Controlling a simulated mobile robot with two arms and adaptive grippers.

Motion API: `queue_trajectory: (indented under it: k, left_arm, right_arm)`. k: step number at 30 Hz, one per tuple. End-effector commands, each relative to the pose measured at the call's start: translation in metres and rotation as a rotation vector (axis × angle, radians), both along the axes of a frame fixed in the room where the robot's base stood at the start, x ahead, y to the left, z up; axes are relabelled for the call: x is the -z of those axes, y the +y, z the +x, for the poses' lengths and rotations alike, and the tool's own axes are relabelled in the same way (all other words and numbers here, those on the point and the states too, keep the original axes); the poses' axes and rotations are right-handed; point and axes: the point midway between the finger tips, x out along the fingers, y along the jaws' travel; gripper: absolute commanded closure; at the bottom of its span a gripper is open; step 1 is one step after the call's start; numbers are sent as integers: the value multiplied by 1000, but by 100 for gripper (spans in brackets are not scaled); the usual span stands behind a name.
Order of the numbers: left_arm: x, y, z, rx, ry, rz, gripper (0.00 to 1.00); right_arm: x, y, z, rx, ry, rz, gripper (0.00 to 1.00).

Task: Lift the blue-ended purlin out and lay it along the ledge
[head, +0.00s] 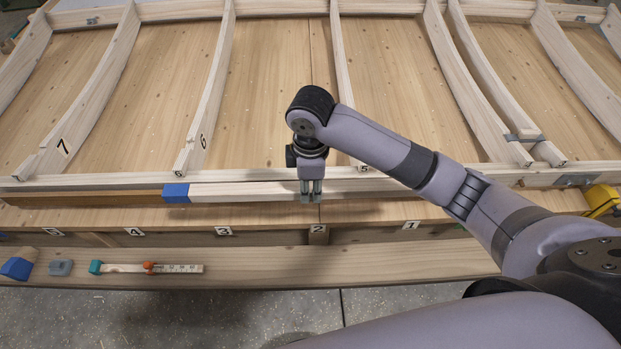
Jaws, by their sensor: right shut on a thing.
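The blue-ended purlin (245,192) is a long pale wooden bar with a blue left end. It lies level along the front rail of the ribbed frame, and its right part passes behind my right arm. My right gripper (311,198) points down and is shut on the purlin right of its blue end. I cannot tell whether the purlin is clear of the wood beneath it. A long wooden ledge (300,265) runs along the front, below the numbered slots. My left gripper is not in view.
Curved ribs (210,90) stand behind the rail. A yellow item (601,200) sits at far right.

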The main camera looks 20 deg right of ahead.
Motion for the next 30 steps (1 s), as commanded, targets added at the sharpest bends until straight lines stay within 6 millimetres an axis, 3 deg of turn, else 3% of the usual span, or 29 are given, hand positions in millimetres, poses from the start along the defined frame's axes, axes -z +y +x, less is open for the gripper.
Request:
queue_trajectory:
  k: [30]
  left_arm:
    - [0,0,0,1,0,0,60]
  right_arm:
    - [72,0,0,1,1,1,100]
